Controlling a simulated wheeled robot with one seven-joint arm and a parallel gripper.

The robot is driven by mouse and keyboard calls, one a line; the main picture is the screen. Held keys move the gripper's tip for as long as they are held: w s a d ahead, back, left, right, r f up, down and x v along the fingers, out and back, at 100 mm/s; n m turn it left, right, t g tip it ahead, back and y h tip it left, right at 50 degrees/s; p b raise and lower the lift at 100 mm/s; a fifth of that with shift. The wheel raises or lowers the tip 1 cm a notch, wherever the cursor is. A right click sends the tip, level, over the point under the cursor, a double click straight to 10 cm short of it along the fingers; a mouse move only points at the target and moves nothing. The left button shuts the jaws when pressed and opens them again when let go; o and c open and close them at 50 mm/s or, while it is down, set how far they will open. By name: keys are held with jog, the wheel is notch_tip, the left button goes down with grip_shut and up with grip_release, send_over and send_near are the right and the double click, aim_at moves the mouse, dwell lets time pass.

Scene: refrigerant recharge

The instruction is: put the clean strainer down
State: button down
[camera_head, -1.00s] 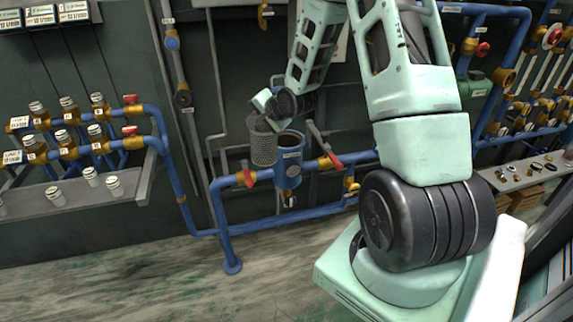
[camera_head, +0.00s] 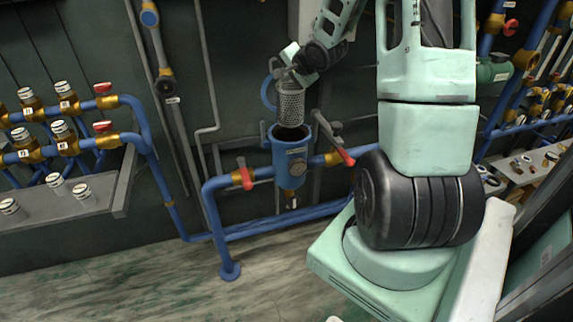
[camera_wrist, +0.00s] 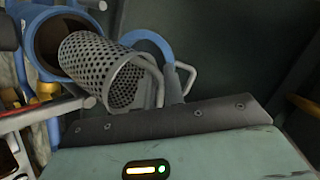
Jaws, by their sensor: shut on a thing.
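The strainer (camera_head: 290,106) is a grey perforated metal cylinder, hanging roughly upright just above the open mouth of the blue housing (camera_head: 287,158). My gripper (camera_head: 295,73) is shut on the strainer's top end. In the wrist view the strainer (camera_wrist: 92,68) shows its holes and a wire handle (camera_wrist: 152,82) reaching toward my gripper (camera_wrist: 170,110). The fingertips' hold on the handle is partly hidden. The dark round opening of the housing (camera_wrist: 38,75) lies beyond the strainer. I cannot tell whether the strainer's lower end touches the rim.
A blue ring-shaped part (camera_head: 267,92) sits behind the strainer. Red-handled valves (camera_head: 243,175) flank the housing on blue pipes. A grey shelf (camera_head: 70,205) with white-capped containers is at left. Another shelf (camera_head: 525,170) with small parts is at right.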

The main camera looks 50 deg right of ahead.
jog(key=shift+w+d+f, duration=0.1)
jog(key=shift+w+f, duration=0.15)
jog(key=shift+f, duration=0.2)
notch_tip(320, 180, down, 18)
jog(key=b, duration=0.2)
jog(key=shift+r+b, duration=0.2)
jog(key=shift+b, duration=0.2)
jog(key=shift+f, duration=0.1)
jog(key=c, duration=1.5)
grip_release()
